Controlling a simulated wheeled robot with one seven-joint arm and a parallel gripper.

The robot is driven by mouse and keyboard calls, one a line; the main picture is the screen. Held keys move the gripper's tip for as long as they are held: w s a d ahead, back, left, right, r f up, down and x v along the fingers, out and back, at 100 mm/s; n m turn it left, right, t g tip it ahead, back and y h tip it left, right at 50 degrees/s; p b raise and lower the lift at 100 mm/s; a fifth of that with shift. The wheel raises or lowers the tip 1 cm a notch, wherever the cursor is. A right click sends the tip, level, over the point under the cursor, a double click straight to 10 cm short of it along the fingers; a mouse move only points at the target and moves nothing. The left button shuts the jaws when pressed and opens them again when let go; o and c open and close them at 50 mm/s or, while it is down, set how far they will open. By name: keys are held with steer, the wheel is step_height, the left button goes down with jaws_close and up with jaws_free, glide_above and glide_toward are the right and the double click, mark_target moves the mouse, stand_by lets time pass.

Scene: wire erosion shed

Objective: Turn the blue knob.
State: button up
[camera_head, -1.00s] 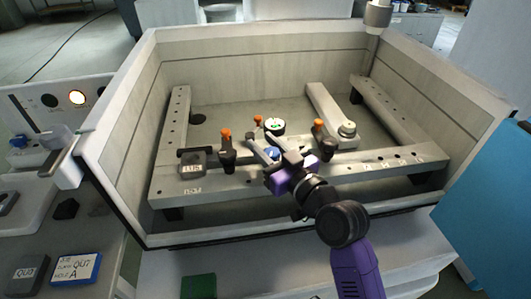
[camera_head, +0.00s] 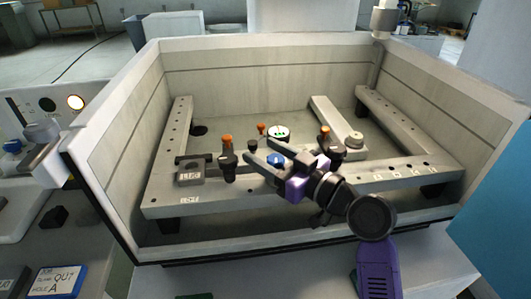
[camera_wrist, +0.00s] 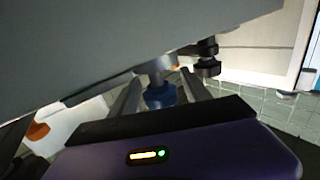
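A blue knob (camera_head: 275,159) is on the front beam of the grey tank, below a round dial with green marks. In the wrist view the blue knob (camera_wrist: 160,94) shows on a grey stem between my two fingers. My gripper (camera_head: 258,152) is open, with one finger on either side of the knob in the picture. A gap shows beside the knob in the wrist view, and I cannot tell whether either finger touches it. Part of the knob is hidden by my gripper in the head view.
The tank wall (camera_head: 110,175) surrounds the work area. A control panel with a lit lamp (camera_head: 76,102) and a labelled blue card (camera_head: 55,281) are at the left.

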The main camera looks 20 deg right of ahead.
mark_target(283, 163)
steer(key=shift+b+v, duration=0.55)
steer(key=shift+v, duration=3.35)
